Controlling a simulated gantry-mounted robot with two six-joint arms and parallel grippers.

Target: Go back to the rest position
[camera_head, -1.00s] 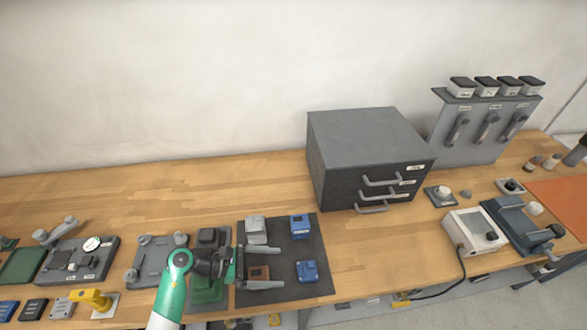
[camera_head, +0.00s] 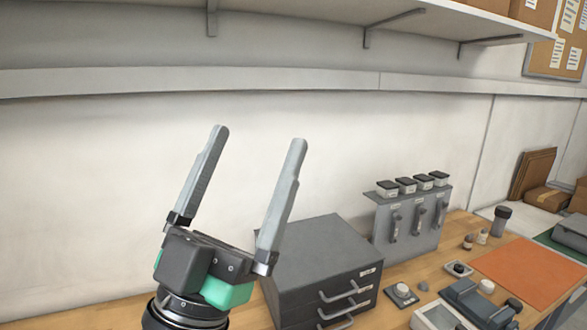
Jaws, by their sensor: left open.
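My left gripper (camera_head: 258,138) is large and close to the camera, left of centre in the head view. Its two grey fingers point up and are spread wide, with nothing between them. It is raised in front of the white wall, and its wrist overlaps the left side of the dark grey drawer cabinet (camera_head: 318,253). My right gripper is not in view.
A grey stand (camera_head: 410,225) with black-lidded containers stands right of the cabinet. An orange mat (camera_head: 520,270) lies on the wooden bench (camera_head: 457,224). Grey devices (camera_head: 478,300) sit at the front right. A shelf (camera_head: 300,20) with brackets runs along the wall above.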

